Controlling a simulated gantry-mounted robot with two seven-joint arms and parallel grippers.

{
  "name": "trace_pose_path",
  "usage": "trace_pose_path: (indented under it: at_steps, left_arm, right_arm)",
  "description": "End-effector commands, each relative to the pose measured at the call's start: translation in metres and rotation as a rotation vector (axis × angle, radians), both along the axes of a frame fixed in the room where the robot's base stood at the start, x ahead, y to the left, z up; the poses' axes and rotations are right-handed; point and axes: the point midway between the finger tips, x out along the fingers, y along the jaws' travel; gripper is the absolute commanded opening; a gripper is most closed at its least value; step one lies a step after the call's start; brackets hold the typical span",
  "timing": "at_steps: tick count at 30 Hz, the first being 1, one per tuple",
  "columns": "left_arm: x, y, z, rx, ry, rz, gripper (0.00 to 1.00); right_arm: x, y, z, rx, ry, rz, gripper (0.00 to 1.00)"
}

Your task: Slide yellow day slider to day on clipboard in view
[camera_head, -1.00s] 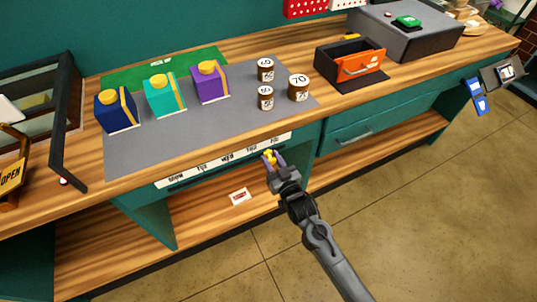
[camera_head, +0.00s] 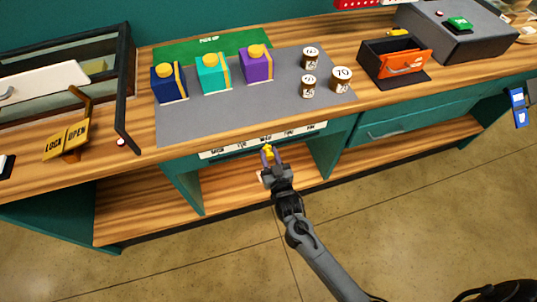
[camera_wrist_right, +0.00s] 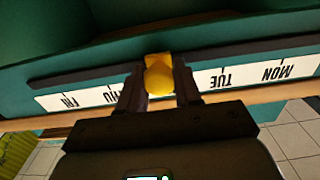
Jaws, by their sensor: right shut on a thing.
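The yellow day slider (camera_head: 267,151) sits at the white day strip (camera_head: 220,151) on the counter's front edge. My right gripper (camera_head: 268,157) is shut on it. In the right wrist view the slider (camera_wrist_right: 160,75) is between the fingers of my right gripper (camera_wrist_right: 160,95), in the gap between TUE and THU, where the WED label is covered. MON, TUE, THU and FRI show upside down there on the day strip (camera_wrist_right: 250,75). No clipboard with a readable day shows; a blue item (camera_head: 518,107) hangs at the right edge. My left gripper is not in view.
Navy, teal and purple boxes (camera_head: 257,65) and several brown jars (camera_head: 341,80) stand on the grey mat (camera_head: 210,125). An orange-fronted drawer box (camera_head: 404,62) stands to the right. A LOCK/OPEN sign (camera_head: 66,140) stands at left. A lower shelf (camera_head: 225,190) lies under the strip.

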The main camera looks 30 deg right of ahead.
Motion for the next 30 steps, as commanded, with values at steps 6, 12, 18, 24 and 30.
trace_pose_path:
  at_steps: [6,12,18,24,30]
  left_arm:
    - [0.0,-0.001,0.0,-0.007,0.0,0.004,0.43]
    - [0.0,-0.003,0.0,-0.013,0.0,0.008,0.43]
    - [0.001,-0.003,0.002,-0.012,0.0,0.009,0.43]
    - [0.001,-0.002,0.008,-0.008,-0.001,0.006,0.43]
    - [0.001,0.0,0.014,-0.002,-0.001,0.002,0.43]
  right_arm:
    - [0.0,0.0,0.001,-0.001,-0.003,-0.001,0.55]
    - [0.0,0.0,0.0,0.0,-0.001,0.0,0.55]
    - [-0.007,0.001,0.0,0.0,0.001,0.0,0.55]
    - [-0.035,0.006,0.001,0.001,0.002,0.0,0.55]
    - [-0.069,0.012,0.001,0.001,0.001,-0.001,0.55]
